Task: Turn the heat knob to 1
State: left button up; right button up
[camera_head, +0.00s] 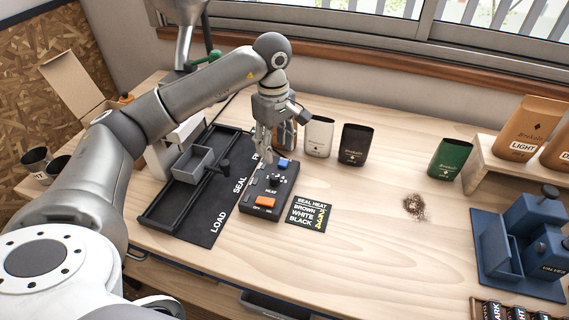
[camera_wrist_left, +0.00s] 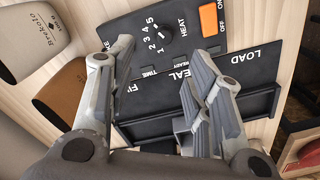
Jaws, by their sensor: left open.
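The black heat knob (camera_head: 273,180) sits on a dark control box (camera_head: 258,209) in the middle of the table. In the left wrist view the knob (camera_wrist_left: 165,34) shows with the numbers 1 to 5 beside it; I cannot tell for sure which number it points to. My left gripper (camera_head: 263,150) hangs above the far end of the box, fingers down. In the left wrist view the gripper (camera_wrist_left: 163,52) is open, with nothing between its fingers. The knob appears in the gap ahead of them, apart from both. My right gripper is in neither view.
The box also has an orange switch (camera_head: 265,202) and a blue button (camera_head: 285,163). A black sealer mat (camera_head: 205,230) lies left, a seal heat card (camera_head: 307,214) right. White (camera_head: 319,137) and black (camera_head: 355,145) bags stand behind. Table right of the card is mostly clear.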

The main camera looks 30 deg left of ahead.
pick_arm(q)
jog(key=p, duration=0.2)
send_over(274, 177)
jog(key=f, duration=0.6)
jog(key=shift+s, duration=0.2)
jog(key=f, duration=0.4)
jog(key=shift+w+d+f, duration=0.1)
jog(key=shift+w, duration=0.15)
jog(key=shift+f, duration=0.1)
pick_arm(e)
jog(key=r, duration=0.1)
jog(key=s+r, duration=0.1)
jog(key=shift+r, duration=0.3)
pick_arm(q)
jog(key=shift+c, duration=0.4)
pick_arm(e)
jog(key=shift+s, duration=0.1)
pick_arm(q)
grip_shut()
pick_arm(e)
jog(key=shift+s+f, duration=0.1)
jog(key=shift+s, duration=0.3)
